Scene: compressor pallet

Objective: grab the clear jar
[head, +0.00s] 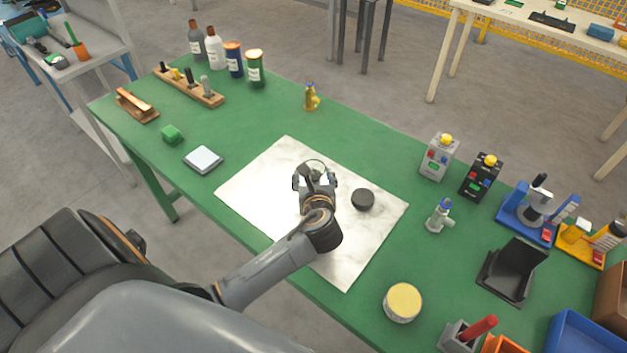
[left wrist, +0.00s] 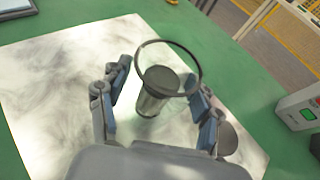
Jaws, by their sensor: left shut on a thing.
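The clear jar (left wrist: 154,101) is in the left wrist view, between my left gripper's fingers. It shows a thin dark round rim and a dark round part within that ring. Whether this dark part is inside the jar cannot be told. My left gripper (head: 316,174) is shut on the jar above the pale marbled sheet (head: 258,185). In the head view the gripper hides most of the jar; only its rim shows. Whether the jar touches the sheet is unclear. A black round disc (head: 362,199) lies on the sheet just right of the gripper. My right gripper is not in view.
The green table (head: 350,130) has bottles at the back left and two button boxes (head: 438,157) at the right. A small valve-like part (head: 439,216), a yellow-topped round tin (head: 402,301) and a black tray (head: 512,270) stand front right. The table behind the sheet is mostly clear.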

